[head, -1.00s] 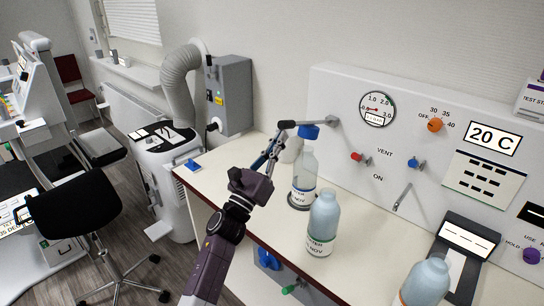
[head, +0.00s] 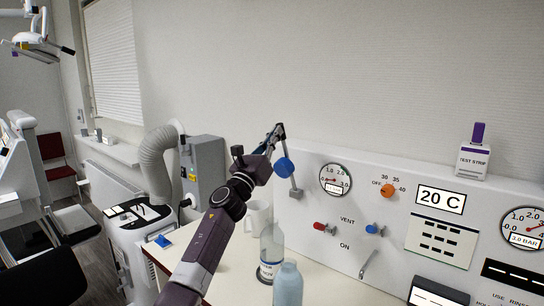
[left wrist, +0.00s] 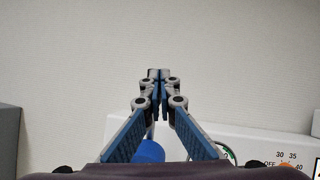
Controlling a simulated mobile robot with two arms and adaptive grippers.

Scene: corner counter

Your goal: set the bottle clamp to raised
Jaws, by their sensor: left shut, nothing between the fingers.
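The bottle clamp (head: 291,181) is a grey bar hinged on the white panel, with a blue cap (head: 284,168) partway along it. The bar stands steeply up from its hinge, and the cap is clear of the clear bottle (head: 272,245) below. The bottle stands upright with its mouth uncovered. My left gripper (head: 275,136) is shut and empty, close to the bar's upper end; I cannot tell whether they touch. In the left wrist view the shut fingertips (left wrist: 160,75) stand before the wall, and the blue cap (left wrist: 149,152) shows partly behind them. My right gripper is out of view.
A white mug (head: 258,217) stands behind the clear bottle, and a light-blue bottle (head: 288,285) stands in front. The panel has a red lever (head: 319,226), a blue lever (head: 372,230) and an orange knob (head: 388,190). A grey wall box (head: 203,170) is left of my arm.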

